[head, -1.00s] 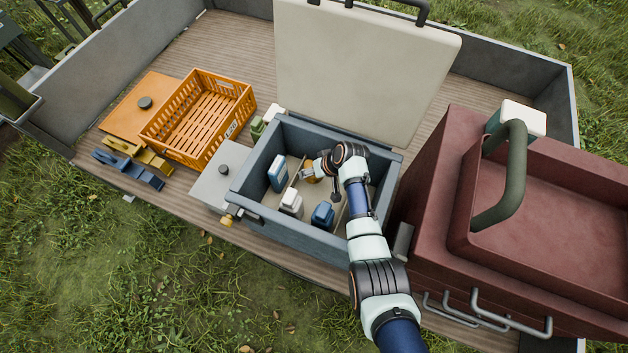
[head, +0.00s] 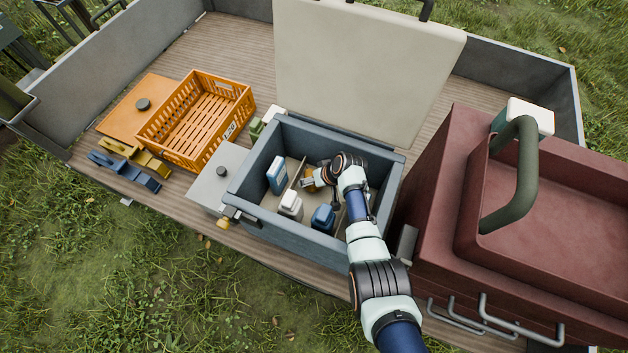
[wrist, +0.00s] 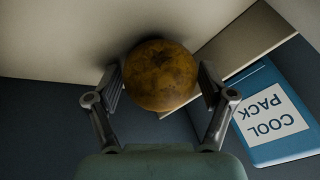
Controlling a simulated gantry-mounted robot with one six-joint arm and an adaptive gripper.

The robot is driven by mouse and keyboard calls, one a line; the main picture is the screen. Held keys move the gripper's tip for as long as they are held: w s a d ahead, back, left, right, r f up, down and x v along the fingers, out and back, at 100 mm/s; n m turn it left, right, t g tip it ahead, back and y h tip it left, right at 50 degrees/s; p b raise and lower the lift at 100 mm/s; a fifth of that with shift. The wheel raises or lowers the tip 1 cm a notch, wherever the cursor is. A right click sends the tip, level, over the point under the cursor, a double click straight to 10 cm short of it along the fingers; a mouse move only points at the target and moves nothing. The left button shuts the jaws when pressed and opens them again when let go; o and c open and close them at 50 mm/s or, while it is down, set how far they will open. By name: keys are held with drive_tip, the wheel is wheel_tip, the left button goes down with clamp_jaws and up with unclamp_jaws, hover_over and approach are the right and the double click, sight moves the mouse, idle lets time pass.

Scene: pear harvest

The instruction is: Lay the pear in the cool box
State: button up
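The pear (wrist: 160,75), round and brownish yellow, sits between the two fingers of my gripper (wrist: 158,88) in the wrist view. In the head view the pear (head: 309,185) is a small orange patch, partly hidden by my gripper (head: 316,180). Both are inside the open blue-grey cool box (head: 290,236), beside a thin upright divider (head: 297,172). The wrist view shows the pear close to a pale inner surface; whether it touches is unclear.
A blue cool pack (head: 277,176), a white pack (head: 290,205) and another blue pack (head: 322,217) stand inside the box. Its pale lid (head: 365,65) stands open behind. An orange crate (head: 165,148) is left; a large red chest (head: 440,190) rises close on the right.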

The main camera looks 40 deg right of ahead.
drive_tip(key=shift+o, duration=0.4)
drive_tip(key=shift+r, duration=0.1)
drive_tip(key=shift+r+p, duration=0.25)
drive_tip(key=shift+p, duration=0.1)
drive_tip(key=p+v, duration=1.1)
drive_tip(key=p, duration=0.1)
drive_tip(key=shift+s+r+p, duration=0.25)
drive_tip(key=shift+p, duration=0.15)
drive_tip(key=shift+d, duration=0.1)
